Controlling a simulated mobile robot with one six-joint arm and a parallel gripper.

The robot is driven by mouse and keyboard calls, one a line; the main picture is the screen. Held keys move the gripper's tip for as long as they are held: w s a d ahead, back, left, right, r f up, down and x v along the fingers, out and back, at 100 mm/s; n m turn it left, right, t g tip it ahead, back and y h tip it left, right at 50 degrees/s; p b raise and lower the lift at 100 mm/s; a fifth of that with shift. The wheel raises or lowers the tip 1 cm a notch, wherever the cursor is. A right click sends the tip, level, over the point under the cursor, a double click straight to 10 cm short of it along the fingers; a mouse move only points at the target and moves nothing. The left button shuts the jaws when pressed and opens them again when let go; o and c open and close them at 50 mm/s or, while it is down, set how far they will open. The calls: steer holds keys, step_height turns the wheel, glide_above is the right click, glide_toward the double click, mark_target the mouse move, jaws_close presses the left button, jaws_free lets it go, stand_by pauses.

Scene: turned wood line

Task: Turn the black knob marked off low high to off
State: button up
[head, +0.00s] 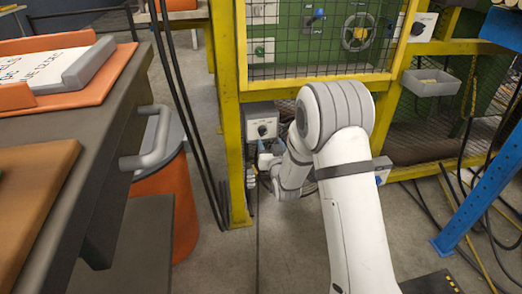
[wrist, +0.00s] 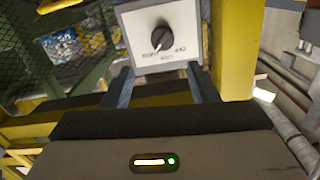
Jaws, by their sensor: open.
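The black knob (head: 262,129) sits on a pale grey box (head: 262,113) fixed to the yellow frame, low on its left side. In the wrist view the black knob (wrist: 160,38) is on a white plate (wrist: 190,18); its pale pointer line points down and to the left. Small marks lie below it, too blurred to read surely. My gripper (wrist: 159,70) is open, its two fingers apart below the knob in that view, with nothing between them. In the head view my gripper (head: 268,148) is just below the box, partly hidden by my arm.
A yellow post (head: 230,110) stands close left of the box. Another black knob (head: 417,28) is on a plate at the upper right. A grey tray (head: 430,82) hangs on the right. Dark cables (head: 190,110) run down at left, beside an orange bin (head: 165,200).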

mark_target(264, 134)
steer(key=b+x, duration=0.1)
steer(key=x, duration=0.1)
steer(key=b+x, duration=0.1)
steer(key=x, duration=0.2)
steer(key=f+x, duration=0.1)
steer(key=x, duration=0.2)
steer(key=shift+s+a+f+b, duration=0.1)
steer(key=shift+a+f+b, duration=0.05)
steer(key=shift+a+b, duration=0.2)
steer(key=shift+c, duration=0.5)
